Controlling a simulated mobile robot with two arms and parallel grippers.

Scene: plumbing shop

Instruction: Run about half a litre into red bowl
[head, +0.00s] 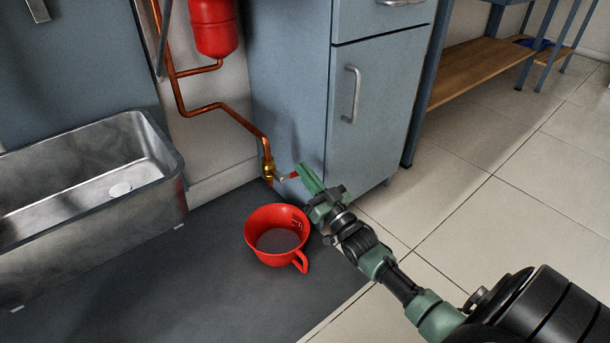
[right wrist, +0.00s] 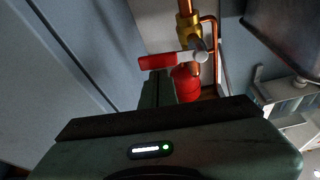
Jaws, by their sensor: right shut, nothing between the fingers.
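The red bowl (head: 262,216) stands upright on the dark mat, with a handle at its lower right and marks on its inner wall. A grey surface inside looks like liquid; I cannot read its level. A brass valve (head: 268,168) at the end of a copper pipe is above and behind the bowl; it also shows in the right wrist view (right wrist: 188,32). Its red lever (right wrist: 157,60) sticks out sideways. My right gripper (head: 305,174) is shut and empty, its fingertips close beside the lever; I cannot tell whether they touch. My left gripper is not in view.
A metal sink (head: 90,165) stands at the left. A blue-grey cabinet (head: 375,110) rises right behind the valve. A red tank (head: 213,28) hangs on the pipework above. A workbench with a wooden shelf (head: 480,70) is at the upper right. The tiled floor at the right is clear.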

